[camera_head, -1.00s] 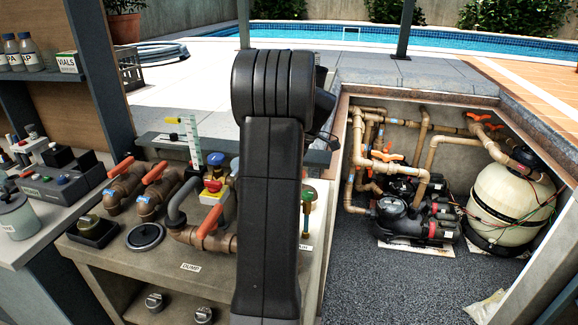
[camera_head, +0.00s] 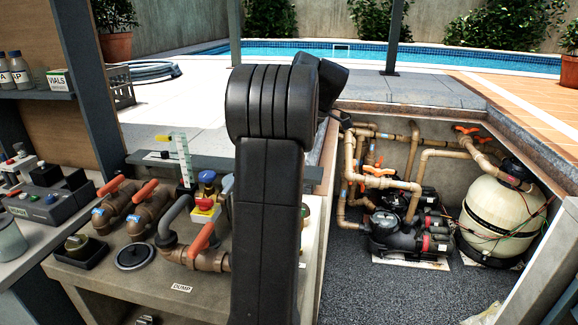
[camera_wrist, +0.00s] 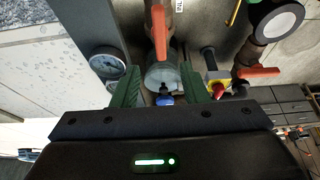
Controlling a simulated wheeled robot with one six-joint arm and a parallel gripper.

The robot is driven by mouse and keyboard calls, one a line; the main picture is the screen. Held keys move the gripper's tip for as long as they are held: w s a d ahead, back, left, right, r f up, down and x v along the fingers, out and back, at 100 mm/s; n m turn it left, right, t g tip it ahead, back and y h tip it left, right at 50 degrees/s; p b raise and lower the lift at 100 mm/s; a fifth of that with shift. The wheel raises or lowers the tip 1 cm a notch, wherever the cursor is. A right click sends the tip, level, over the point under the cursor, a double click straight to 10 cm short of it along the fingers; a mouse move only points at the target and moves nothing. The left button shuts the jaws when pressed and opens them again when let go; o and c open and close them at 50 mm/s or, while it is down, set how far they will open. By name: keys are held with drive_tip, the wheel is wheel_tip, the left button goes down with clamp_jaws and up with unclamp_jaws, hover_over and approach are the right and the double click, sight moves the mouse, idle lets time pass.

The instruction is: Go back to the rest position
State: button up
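My gripper (camera_wrist: 160,88) shows in the wrist view as two green fingers standing apart. A clear cylinder with an orange handle (camera_wrist: 158,35) and a blue round part (camera_wrist: 164,100) appear between and beyond the fingers; I see no finger closed on them. In the head view my black arm stands upright in the middle and hides my gripper and part of the bench. No rest position is marked in either view.
The bench (camera_head: 130,277) carries pipes with orange valve handles (camera_head: 203,240) and a red-and-yellow knob (camera_head: 205,206). The pit at right holds pumps (camera_head: 395,235) and a cream tank (camera_head: 502,222). A pool (camera_head: 430,57) lies behind.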

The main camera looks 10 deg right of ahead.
drive_tip(key=shift+v, duration=1)
drive_tip(key=shift+f, duration=0.1)
drive_tip(key=x, duration=1.3)
drive_tip(key=shift+w+a+f, duration=0.1)
drive_tip(key=shift+a+f, duration=0.2)
drive_tip(key=shift+d+r, duration=0.1)
drive_tip(key=shift+r, duration=0.05)
